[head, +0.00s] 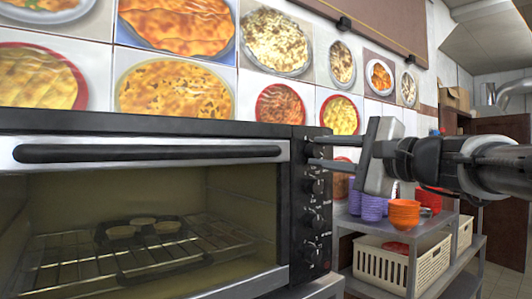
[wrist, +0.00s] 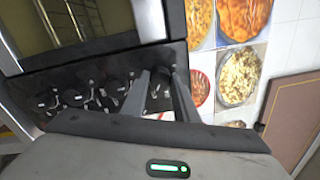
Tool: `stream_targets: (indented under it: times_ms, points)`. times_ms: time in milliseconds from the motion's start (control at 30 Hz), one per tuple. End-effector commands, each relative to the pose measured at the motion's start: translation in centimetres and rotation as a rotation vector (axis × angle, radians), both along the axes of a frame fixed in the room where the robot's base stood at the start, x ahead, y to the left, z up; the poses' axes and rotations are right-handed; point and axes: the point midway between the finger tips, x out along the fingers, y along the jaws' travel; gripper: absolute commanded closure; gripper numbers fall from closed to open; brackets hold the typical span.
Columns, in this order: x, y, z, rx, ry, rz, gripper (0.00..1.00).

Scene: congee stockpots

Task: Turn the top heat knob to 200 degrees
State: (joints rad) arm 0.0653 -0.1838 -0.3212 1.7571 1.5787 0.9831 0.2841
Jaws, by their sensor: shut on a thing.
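The black toaster oven's control panel (head: 309,215) carries a vertical row of black heat knobs with white markings. My gripper (head: 312,151) reaches in from the right, with its two fingers at the top of this row. In the wrist view my gripper (wrist: 162,84) has one finger on each side of the top heat knob (wrist: 160,88) and is shut on it. The fingers partly hide this knob, and its pointer and degree marks are too small to read. Several lower knobs (wrist: 75,97) stand apart from the fingers.
Right of the oven, a metal shelf (head: 440,222) holds purple bowls (head: 373,207), orange bowls (head: 404,214) and a cream basket (head: 385,266). A wall with food pictures stands behind.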

Motion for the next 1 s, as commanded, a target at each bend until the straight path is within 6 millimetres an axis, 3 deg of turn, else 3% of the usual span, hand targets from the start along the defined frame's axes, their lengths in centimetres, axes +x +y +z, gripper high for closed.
stream_targets:
  times_ms: [33, 67, 167, 567, 767, 1000]
  points:
    - [0.0, 0.0, -0.1, -0.001, 0.001, -0.001, 0.95]
    - [0.0, 0.0, -0.1, -0.001, 0.001, -0.001, 0.71]
    - [0.0, 0.0, -0.1, -0.001, 0.001, -0.001, 0.55]
    - [-0.5, -0.4, 0.0, -0.001, -0.001, -0.002, 0.54]
    - [-3.4, -2.4, -0.1, 0.000, -0.003, -0.004, 0.54]
    - [-8.3, -5.8, -0.4, -0.001, -0.002, -0.005, 0.54]
